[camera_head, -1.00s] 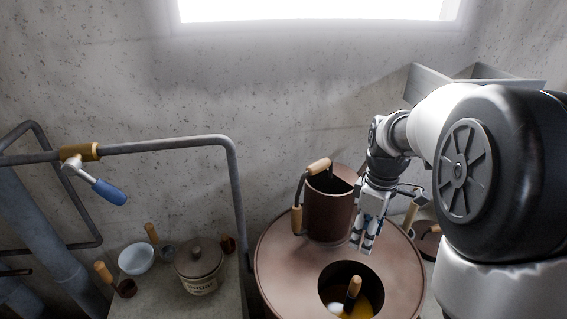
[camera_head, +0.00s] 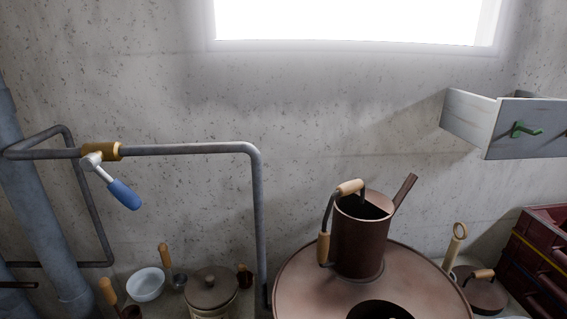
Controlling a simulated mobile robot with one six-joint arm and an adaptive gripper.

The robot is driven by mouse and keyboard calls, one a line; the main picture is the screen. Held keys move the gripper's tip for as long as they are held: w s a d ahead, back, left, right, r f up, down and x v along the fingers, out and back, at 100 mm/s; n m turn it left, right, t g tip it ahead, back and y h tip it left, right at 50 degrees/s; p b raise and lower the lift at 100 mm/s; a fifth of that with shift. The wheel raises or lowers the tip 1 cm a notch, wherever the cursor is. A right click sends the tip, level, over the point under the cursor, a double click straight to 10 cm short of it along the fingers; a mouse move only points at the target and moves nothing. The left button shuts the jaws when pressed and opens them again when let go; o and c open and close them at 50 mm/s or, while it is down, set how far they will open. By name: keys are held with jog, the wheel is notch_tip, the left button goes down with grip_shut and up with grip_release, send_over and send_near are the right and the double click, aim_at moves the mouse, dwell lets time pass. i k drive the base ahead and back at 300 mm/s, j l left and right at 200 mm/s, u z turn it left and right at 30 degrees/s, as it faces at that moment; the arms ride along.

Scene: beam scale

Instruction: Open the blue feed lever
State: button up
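The blue feed lever (camera_head: 123,194) is at the left in the head view. Its blue grip hangs down and to the right on a pale metal arm from a brass valve (camera_head: 101,151) on the grey pipe (camera_head: 185,149). Nothing touches the lever. My gripper and arm are outside the head view, so I cannot see the fingers.
A brown can (camera_head: 360,243) with wooden grips stands on a round brown vessel (camera_head: 430,285). A lidded pot (camera_head: 212,288), white bowl (camera_head: 146,284) and scoops stand below the lever. An open grey drawer (camera_head: 520,127) juts out at upper right. The air around the lever is clear.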

aim_at(90, 162)
jog(key=u, duration=1.35)
